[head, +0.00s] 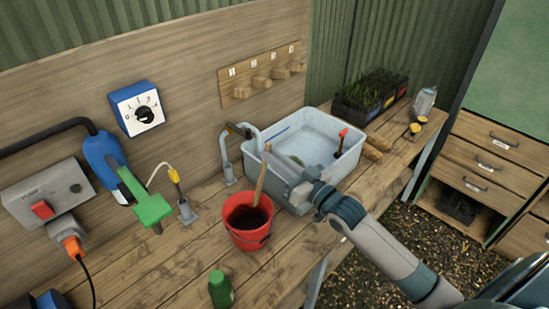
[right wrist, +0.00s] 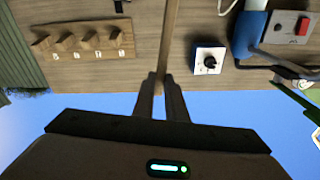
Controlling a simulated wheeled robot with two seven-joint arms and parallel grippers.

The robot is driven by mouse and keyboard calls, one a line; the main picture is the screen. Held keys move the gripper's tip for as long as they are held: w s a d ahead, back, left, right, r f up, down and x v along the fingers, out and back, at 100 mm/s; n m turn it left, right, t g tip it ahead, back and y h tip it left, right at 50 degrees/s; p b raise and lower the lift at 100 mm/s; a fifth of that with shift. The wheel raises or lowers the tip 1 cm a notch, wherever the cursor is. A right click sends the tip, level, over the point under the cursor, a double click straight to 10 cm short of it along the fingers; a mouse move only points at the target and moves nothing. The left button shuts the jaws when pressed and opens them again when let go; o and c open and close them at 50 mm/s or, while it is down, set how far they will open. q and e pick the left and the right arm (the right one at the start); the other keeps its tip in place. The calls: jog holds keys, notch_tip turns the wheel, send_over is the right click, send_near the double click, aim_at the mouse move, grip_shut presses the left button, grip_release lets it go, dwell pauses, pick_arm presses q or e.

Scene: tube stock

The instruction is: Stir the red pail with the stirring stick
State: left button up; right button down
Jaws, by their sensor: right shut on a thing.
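The red pail (head: 250,238) stands upright on the wooden bench, with dark contents inside. The wooden stirring stick (head: 261,186) stands in it, leaning slightly, its lower end hidden in the contents. My right gripper (head: 270,160) reaches in from the right above the pail and is shut on the upper part of the stick. In the right wrist view the stick (right wrist: 168,45) runs between the fingertips (right wrist: 159,82). My left gripper is not in view.
A grey basin (head: 325,150) stands right behind the pail, with a tap (head: 224,155) beside it. A green bottle (head: 221,290) stands in front. A green-and-blue tool (head: 150,207) is at left. A seedling tray (head: 368,95) is at the back. The bench's front right edge is close.

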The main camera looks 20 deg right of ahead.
dwell(0.3)
jog(key=shift+r, duration=2.5)
jog(key=shift+f, duration=0.1)
